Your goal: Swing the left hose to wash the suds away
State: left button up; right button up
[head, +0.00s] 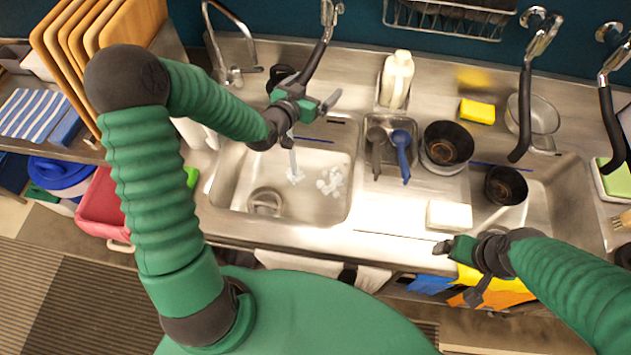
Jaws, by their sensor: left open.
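The left hose (318,55) is black and hangs from a chrome tap at the back of the left sink (228,188). Its lower end is hidden behind my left gripper (314,102). My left gripper is open beside the hose; whether it touches the hose cannot be told. Water (292,155) runs down below the gripper into the basin. White suds (331,182) lie on the basin floor, right of where the water lands. My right gripper (443,247) is low over the counter's front edge, away from the hose; its jaw opening is unclear.
A drain (265,201) is at the basin's front left. Right of the basin are a white bottle (397,78), a blue scoop (402,150), dark bowls (448,143) and a white block (449,215). Another black hose (523,115) hangs over the right sink. Wooden boards (75,45) stand at left.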

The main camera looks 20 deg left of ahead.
pick_arm(q)
jog(key=shift+w+d+b, duration=0.2)
jog(key=shift+d+b, duration=0.15)
jog(key=shift+d, duration=1.4)
jog(key=shift+w+d+b, duration=0.6)
jog(key=shift+w+d, duration=0.2)
jog(key=shift+d, duration=1.2)
jog(key=p+v, duration=0.2)
jog(key=v, duration=0.7)
jog(key=shift+a, duration=0.1)
